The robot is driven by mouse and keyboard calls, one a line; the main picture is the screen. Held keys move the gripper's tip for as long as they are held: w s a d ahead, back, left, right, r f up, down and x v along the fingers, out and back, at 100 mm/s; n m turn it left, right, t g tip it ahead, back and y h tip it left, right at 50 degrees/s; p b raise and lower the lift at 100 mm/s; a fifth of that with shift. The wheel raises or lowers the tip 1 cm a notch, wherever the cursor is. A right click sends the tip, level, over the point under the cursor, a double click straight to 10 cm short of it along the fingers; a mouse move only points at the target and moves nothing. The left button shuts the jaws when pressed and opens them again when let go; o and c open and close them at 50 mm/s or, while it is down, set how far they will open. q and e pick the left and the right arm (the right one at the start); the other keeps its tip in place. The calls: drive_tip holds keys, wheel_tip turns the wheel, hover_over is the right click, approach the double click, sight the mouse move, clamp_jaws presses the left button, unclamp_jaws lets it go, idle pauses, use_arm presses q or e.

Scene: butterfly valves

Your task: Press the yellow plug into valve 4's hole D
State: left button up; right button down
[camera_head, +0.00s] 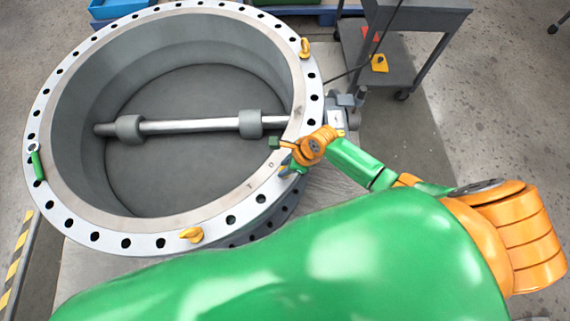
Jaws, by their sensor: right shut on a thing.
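A large grey butterfly valve (45,95) lies face up, with a pale flange ring of dark bolt holes. My right gripper (286,162) is at the right front of the flange, low over the rim. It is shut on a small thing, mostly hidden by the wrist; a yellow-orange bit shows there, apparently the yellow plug. I cannot tell whether it touches a hole. Other yellow plugs sit on the flange, one at the upper right (305,48) and one at the front (192,235). My left gripper is out of view.
A green-handled piece (36,162) stands on the flange's left side. A shaft (185,125) crosses the valve's bore. A grey cart (415,45) with a yellow item (379,63) stands at the back right. My green arm link fills the foreground.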

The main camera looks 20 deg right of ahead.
drive_tip(key=shift+f, duration=0.15)
drive_tip(key=shift+f+b, duration=0.35)
drive_tip(key=shift+f, duration=0.2)
idle(0.5)
drive_tip(key=shift+p, duration=0.4)
drive_tip(key=shift+f, duration=0.2)
drive_tip(key=shift+f+b, duration=0.35)
drive_tip(key=shift+b, duration=0.15)
drive_tip(key=shift+c, duration=0.3)
unclamp_jaws()
